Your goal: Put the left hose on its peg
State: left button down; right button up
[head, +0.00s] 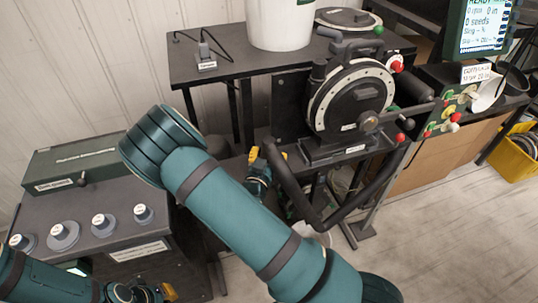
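My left gripper (158,295) is at the bottom left, in front of the grey control panel. Its yellow fingertips are partly cut off by the frame edge, so its opening is unclear. My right arm crosses the middle, and my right gripper (268,155) shows beyond it with yellow fingertips on either side of a black hose's upper end. I cannot tell whether they press on it. This hose (292,187) runs down from there, bends at the bottom, and another black length (368,190) rises right towards the seed meter (350,95). No peg can be made out clearly.
A dark bench (215,70) carries a white bucket (281,22) and a small labelled block. The control panel (150,232) with several knobs stands left. A monitor (482,28) and levers are at right. A yellow crate (512,165) stands on the otherwise open floor there.

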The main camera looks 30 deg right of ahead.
jog(key=shift+f+b, duration=0.5)
jog(key=shift+f, duration=0.05)
jog(key=o, duration=1.4)
jog(key=v, duration=1.2)
